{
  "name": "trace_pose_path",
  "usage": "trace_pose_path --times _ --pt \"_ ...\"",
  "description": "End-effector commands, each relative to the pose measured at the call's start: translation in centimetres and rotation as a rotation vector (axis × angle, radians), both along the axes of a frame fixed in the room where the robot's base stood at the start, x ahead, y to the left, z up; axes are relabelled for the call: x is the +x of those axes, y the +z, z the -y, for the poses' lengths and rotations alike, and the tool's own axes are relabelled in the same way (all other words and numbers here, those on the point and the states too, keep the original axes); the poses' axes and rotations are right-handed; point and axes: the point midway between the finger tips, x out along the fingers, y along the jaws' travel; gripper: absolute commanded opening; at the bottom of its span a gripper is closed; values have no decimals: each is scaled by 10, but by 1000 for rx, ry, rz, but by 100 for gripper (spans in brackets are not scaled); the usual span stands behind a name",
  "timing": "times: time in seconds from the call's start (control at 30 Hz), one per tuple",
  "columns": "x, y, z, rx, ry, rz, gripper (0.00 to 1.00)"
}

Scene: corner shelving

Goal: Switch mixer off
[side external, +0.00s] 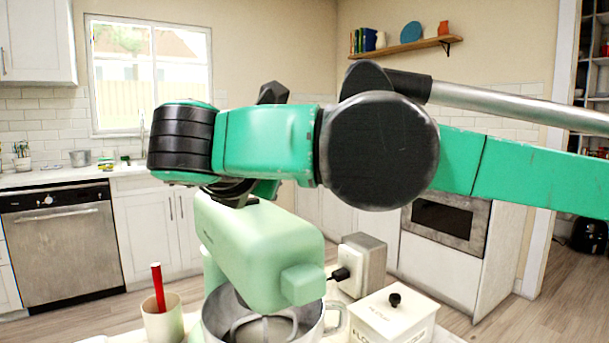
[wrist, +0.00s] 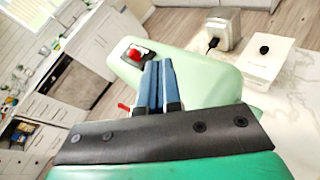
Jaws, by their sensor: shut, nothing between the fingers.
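The pale green stand mixer (side external: 265,250) stands on the counter with its head level over a metal bowl (side external: 310,327). In the wrist view the mixer (wrist: 205,82) lies beneath and beyond my gripper (wrist: 158,62). A red switch (wrist: 135,54) on a dark plate shows on top of the mixer head, just left of the blue fingertips. The fingers are shut together and empty. I cannot tell whether the fingertips touch the mixer. The switch and my fingers are hidden behind my arm in the side view.
A cup with a red-handled tool (side external: 162,315) stands left of the bowl. A white lidded box (side external: 395,318) and a metal appliance with a plug (side external: 362,262) stand to the right. A dishwasher (side external: 62,240) and sink counter are at the back left.

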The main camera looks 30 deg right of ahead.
Motion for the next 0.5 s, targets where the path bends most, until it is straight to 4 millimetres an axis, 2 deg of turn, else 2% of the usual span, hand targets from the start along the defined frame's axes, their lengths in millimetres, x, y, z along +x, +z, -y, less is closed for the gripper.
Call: trace_pose_path --times 0.03,0.17,0.4,0.5 --pt "-3 1 -26 -128 53 9 0" --pt "-21 7 -75 -426 123 45 0" --pt "-20 -32 -72 -438 115 43 0" --pt "-19 -40 -71 -438 115 43 0"
